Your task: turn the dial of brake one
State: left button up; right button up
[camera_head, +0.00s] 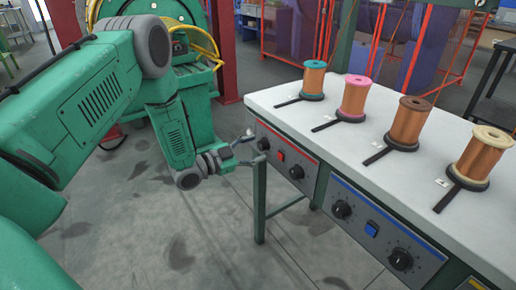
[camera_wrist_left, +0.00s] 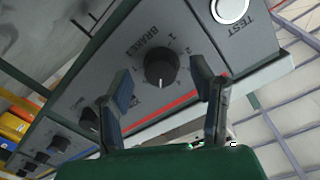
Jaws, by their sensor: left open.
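The black dial (camera_wrist_left: 161,69) with a white pointer line sits between my left gripper's fingers in the wrist view. Its panel reads "BRAKE", the number after it being hard to read, and scale marks surround the dial. My left gripper (camera_wrist_left: 162,88) is open, with one finger to each side of the dial; contact cannot be told. In the head view, my left gripper (camera_head: 253,148) is at the far end of the red panel (camera_head: 284,158), beside its farther dial (camera_head: 263,144). The right gripper is not in view.
A white round button (camera_wrist_left: 230,9) marked "TEST" is near the dial. The red panel also has a red switch (camera_head: 281,155) and another dial (camera_head: 296,172). A blue panel (camera_head: 380,232) follows. Copper spools (camera_head: 355,96) stand on the white tabletop (camera_head: 330,148).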

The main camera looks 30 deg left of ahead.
pick_arm(q)
jog(key=v, duration=1)
jog(key=shift+s+a, duration=0.2)
jog(key=shift+f, duration=0.1)
jog(key=s+d+f+n+g+y+p, duration=0.55)
jog(key=s+d+f+g, duration=0.3)
jog(key=d, duration=0.25)
jog(key=s+d+n+g+y+p, duration=0.1)
jog(key=s+n+g, duration=0.1)
jog(key=s, duration=0.8)
jog(key=s+d+f+n+g+y+p, duration=0.1)
jog(key=s+g, duration=0.4)
jog(key=s, duration=0.5)
jog(key=shift+d+n+p, duration=0.5)
jog(key=shift+d+n, duration=0.1)
jog(key=shift+n, duration=0.15)
jog(key=shift+s, duration=0.1)
